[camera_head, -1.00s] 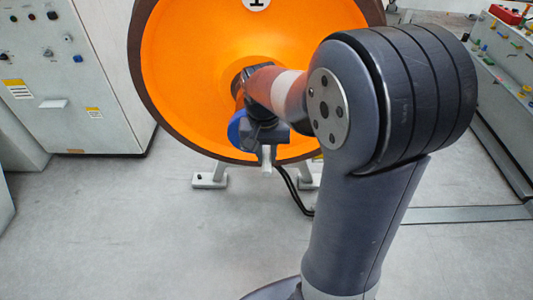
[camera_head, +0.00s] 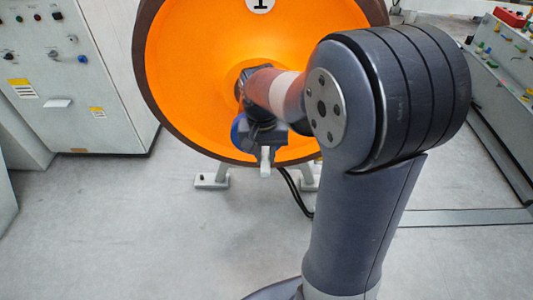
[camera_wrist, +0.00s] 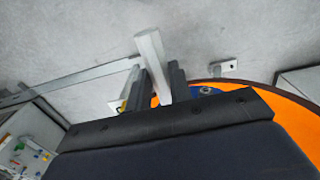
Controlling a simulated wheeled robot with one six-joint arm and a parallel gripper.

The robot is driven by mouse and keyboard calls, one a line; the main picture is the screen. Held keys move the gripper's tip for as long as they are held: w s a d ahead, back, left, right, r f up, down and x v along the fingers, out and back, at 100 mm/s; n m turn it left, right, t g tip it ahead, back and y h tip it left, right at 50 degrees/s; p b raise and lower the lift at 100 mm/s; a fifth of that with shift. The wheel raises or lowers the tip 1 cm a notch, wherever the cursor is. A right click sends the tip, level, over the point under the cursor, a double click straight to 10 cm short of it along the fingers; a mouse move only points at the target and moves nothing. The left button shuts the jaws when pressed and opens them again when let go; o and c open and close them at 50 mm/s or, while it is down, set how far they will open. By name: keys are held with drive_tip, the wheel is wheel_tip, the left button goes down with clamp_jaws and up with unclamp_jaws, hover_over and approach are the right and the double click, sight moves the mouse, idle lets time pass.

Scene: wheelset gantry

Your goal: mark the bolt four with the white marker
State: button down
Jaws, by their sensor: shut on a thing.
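The white marker, a pale square-sided bar, shows in the wrist view (camera_wrist: 152,58), gripped between the two dark fingers of my gripper (camera_wrist: 158,88). In the head view the marker (camera_head: 265,167) sticks out below my gripper (camera_head: 266,146), in front of the lower rim of the orange wheel (camera_head: 185,75). The wheel's orange face also shows at the right of the wrist view (camera_wrist: 292,108). A plate with a "1" (camera_head: 260,4) is at the wheel's top. I cannot make out bolt four; my arm covers the hub and part of the wheel's right side.
A grey control cabinet (camera_head: 105,125) stands at the left. A console with coloured buttons (camera_head: 500,90) stands at the right. Stand feet (camera_head: 211,180) and a black cable (camera_head: 292,190) are below the wheel. The floor (camera_head: 130,235) at front left is clear.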

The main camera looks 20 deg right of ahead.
drive_tip(key=shift+w+a, duration=0.1)
drive_tip(key=shift+a, duration=0.1)
drive_tip(key=shift+d, duration=0.55)
idle(0.4)
drive_tip(key=shift+s+d+f, duration=0.15)
drive_tip(key=shift+s+d, duration=0.1)
drive_tip(key=shift+a, duration=0.15)
drive_tip(key=shift+w+a, duration=0.2)
drive_tip(key=shift+a, duration=0.05)
drive_tip(key=shift+a+r+p, duration=0.2)
drive_tip(key=shift+p, duration=0.15)
drive_tip(key=shift+a, duration=0.2)
idle(0.3)
